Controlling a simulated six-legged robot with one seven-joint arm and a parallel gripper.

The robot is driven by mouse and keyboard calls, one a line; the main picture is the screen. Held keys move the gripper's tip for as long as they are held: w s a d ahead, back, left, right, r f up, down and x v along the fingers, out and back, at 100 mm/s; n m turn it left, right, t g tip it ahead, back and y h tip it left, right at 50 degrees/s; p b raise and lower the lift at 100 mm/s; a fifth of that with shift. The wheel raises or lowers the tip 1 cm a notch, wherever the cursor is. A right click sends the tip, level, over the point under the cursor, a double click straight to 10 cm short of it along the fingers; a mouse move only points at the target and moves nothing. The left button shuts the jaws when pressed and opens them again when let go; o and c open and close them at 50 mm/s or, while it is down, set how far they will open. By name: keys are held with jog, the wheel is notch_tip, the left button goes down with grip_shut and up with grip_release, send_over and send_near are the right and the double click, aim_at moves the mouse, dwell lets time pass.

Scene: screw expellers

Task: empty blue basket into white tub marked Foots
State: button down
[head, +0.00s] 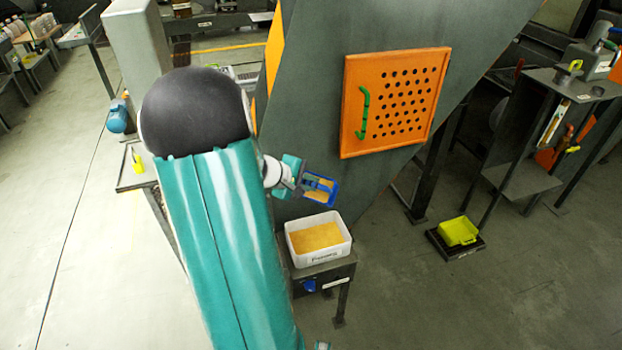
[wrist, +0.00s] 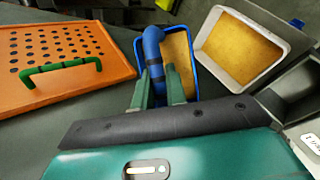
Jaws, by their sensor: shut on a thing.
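The blue basket (head: 333,196) has golden-brown material inside and is held in the air by my gripper (head: 303,184), in front of the grey machine side. In the wrist view the gripper's green fingers (wrist: 160,88) are shut on the basket's blue handle (wrist: 153,52). A white tub (head: 320,256) stands on a small dark stand, below the basket in the head view. It holds similar golden material, and it also shows in the wrist view (wrist: 213,20), right of the basket. Its front lettering is too small to read surely; it seems to begin with "Press". No tub legibly marked Foots shows.
An orange perforated panel (head: 350,107) with a green handle (head: 364,113) is on the machine side. A yellow-green container (head: 458,231) sits on a dark base on the floor at right. A dark rack (head: 525,182) stands behind it. The floor at left is mostly clear.

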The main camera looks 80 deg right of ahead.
notch_tip(320, 180, down, 9)
jog(key=a+m+g+h, duration=0.2)
jog(key=m+g+h, duration=0.3)
jog(key=h, duration=0.5)
jog(key=shift+w+a+g, duration=0.3)
jog(key=shift+g, duration=0.9)
jog(key=shift+f, duration=0.1)
